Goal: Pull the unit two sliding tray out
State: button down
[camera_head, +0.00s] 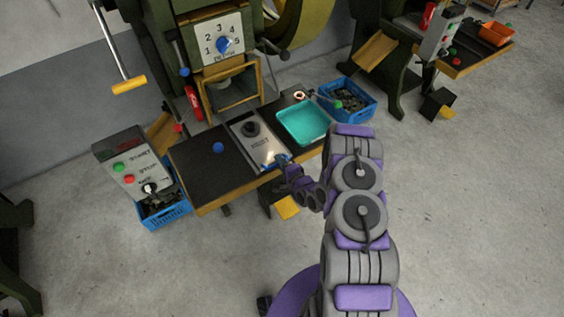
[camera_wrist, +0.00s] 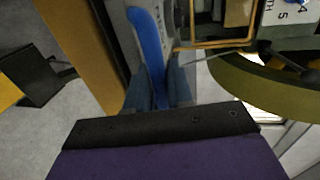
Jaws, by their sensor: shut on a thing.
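The sliding tray (camera_head: 250,133) is a grey metal plate with a black round piece on it. It lies in the black bench top below the press, with small lettering that I cannot read surely. A blue handle (camera_wrist: 148,45) is at its front end. My gripper (camera_head: 283,161) is at the bench's front edge, shut on this handle. In the wrist view the fingers of my gripper (camera_wrist: 157,92) sit on both sides of the blue handle, which runs up between them. The fingers partly hide the handle's lower part.
A teal tray (camera_head: 303,122) sits right of the sliding tray. A blue knob (camera_head: 218,147) is at its left. A control box (camera_head: 131,165) with buttons stands at the bench's left end. Blue crates stand at both sides, one at right (camera_head: 362,108). The floor in front is mostly clear.

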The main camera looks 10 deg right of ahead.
jog(key=shift+s+a+f, duration=0.1)
jog(key=shift+s+f, duration=0.15)
jog(key=shift+s, duration=0.05)
jog(key=c, duration=1.4)
grip_release()
jog(key=shift+a, duration=0.1)
jog(key=shift+o, duration=1.2)
jog(key=shift+w, duration=0.2)
jog(key=shift+r, duration=0.1)
jog(key=shift+s+d+r, duration=0.1)
jog(key=shift+s+d, duration=0.1)
jog(key=shift+s, duration=0.05)
jog(key=p+v, duration=0.2)
jog(key=v, duration=1.4)
jog(key=shift+s, duration=0.35)
jog(key=shift+w+d, duration=0.1)
jog(key=shift+d, duration=0.05)
